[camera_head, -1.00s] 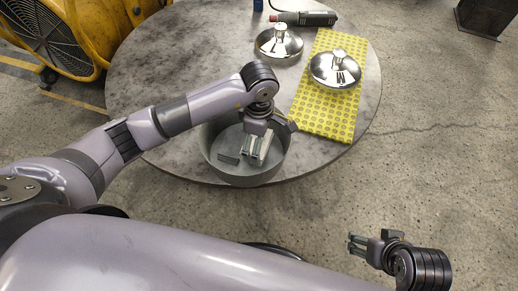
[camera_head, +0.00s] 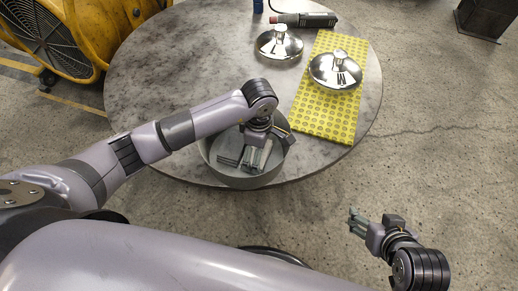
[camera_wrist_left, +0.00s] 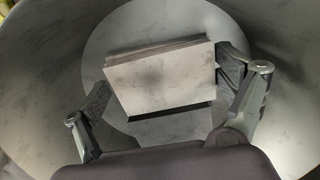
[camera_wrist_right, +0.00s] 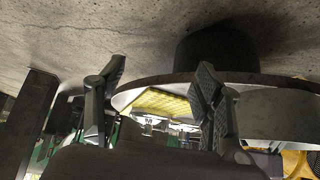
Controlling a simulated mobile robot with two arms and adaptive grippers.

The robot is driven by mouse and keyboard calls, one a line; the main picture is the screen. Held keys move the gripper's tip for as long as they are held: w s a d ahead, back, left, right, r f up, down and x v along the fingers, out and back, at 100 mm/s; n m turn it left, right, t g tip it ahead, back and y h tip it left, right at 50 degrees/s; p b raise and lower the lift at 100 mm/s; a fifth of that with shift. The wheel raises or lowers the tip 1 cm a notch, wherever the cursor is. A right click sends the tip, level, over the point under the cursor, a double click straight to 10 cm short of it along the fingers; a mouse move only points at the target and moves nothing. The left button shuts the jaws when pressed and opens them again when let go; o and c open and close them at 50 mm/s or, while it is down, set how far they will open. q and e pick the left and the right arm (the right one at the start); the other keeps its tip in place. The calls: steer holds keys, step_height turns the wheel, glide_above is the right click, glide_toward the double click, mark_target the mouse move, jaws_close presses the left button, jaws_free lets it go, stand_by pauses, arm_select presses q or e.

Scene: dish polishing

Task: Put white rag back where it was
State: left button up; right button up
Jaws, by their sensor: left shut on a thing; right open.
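A pale, folded white rag (camera_wrist_left: 160,75), greyish in this light, lies between the fingers of my left gripper (camera_wrist_left: 168,88) in the left wrist view. The gripper is shut on it. In the head view my left gripper (camera_head: 254,160) reaches down inside a round grey container (camera_head: 238,181) at the table's front edge. Pale pieces show beside the fingers there, partly hidden by the gripper. I cannot tell whether the rag touches the container's floor. My right gripper (camera_head: 356,222) is open and empty, off the table at the lower right.
The round table (camera_head: 150,80) holds a yellow dotted cloth (camera_head: 325,115) with a shiny metal lid (camera_head: 335,72) on it. Another lid (camera_head: 278,43) and a dark tool (camera_head: 310,19) are behind. A yellow fan (camera_head: 60,35) stands at left. The table's left side is clear.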

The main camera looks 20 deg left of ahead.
arm_select(q)
steer(key=o, duration=1)
arm_select(e)
steer(key=shift+w+r, duration=0.1)
arm_select(q)
step_height(320, 180, up, 5)
steer(key=shift+w+f+p, duration=0.1)
steer(key=shift+p, duration=0.65)
step_height(320, 180, up, 7)
steer(key=shift+r+p, duration=0.2)
steer(key=shift+p, duration=0.5)
arm_select(e)
steer(key=s+d+g, duration=0.2)
steer(key=s+g, duration=0.1)
steer(key=s, duration=0.3)
steer(key=shift+s+f+h, duration=0.25)
steer(key=shift+s+h, duration=0.1)
steer(key=shift+h, duration=0.05)
